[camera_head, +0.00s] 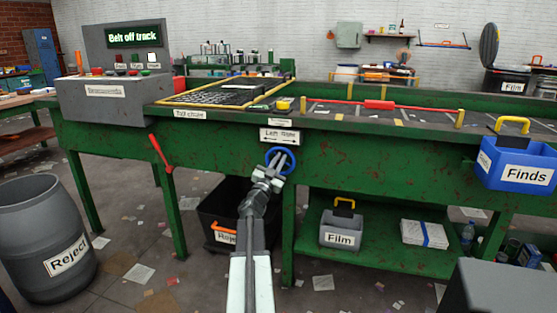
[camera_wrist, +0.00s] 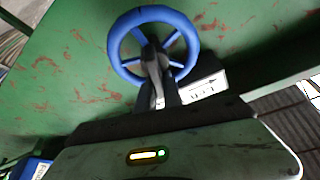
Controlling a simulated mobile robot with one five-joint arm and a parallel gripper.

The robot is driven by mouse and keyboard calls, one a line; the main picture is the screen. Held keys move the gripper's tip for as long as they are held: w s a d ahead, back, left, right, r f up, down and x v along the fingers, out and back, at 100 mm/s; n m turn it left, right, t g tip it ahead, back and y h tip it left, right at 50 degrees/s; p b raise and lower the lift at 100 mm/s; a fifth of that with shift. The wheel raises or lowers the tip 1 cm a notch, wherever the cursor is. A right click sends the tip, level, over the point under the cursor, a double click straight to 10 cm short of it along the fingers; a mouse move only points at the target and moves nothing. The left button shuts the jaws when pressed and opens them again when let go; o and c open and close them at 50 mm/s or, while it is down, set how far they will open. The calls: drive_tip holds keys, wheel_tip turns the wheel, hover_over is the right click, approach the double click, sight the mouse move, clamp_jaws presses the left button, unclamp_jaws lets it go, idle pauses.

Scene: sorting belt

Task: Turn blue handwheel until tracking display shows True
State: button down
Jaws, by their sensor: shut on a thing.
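The blue handwheel (camera_head: 268,155) is on the green front panel of the belt table, below a white label with an arrow. In the wrist view the handwheel (camera_wrist: 113,42) fills the upper middle, with its blue spokes showing. My gripper (camera_head: 280,163) reaches up to the wheel and is shut on it. In the wrist view my gripper (camera_wrist: 154,68) covers the lower hub and part of the lower rim, so the exact contact is hidden. The tracking display (camera_head: 135,37) at the back left reads "Belt off track" in green letters.
A red lever (camera_head: 160,153) sticks out left of the wheel. A grey Reject barrel (camera_head: 38,225) stands at the left. A black bin (camera_head: 222,206) is under the table beside my arm. A blue Finds bin (camera_head: 519,171) hangs at the right. A grey Film box (camera_head: 341,227) sits on the lower shelf.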

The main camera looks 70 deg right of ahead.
drive_tip(key=m, duration=0.1)
drive_tip(key=m+g, duration=0.1)
drive_tip(key=m, duration=0.1)
drive_tip(key=m+g+y+p, duration=0.1)
drive_tip(key=shift+s+f+m, duration=0.1)
drive_tip(key=shift+s+m, duration=0.15)
drive_tip(key=shift+m, duration=0.05)
drive_tip(key=shift+s+f+m+g+y+p, duration=0.1)
drive_tip(key=shift+m+g+y+p, duration=0.15)
drive_tip(key=shift+m, duration=0.5)
drive_tip(key=shift+s+f+m+g+y+p, duration=0.15)
drive_tip(key=shift+m+g, duration=0.1)
drive_tip(key=shift+m, duration=0.5)
drive_tip(key=c, duration=1.5)
unclamp_jaws()
drive_tip(key=b+v, duration=0.2)
drive_tip(key=v, duration=0.6)
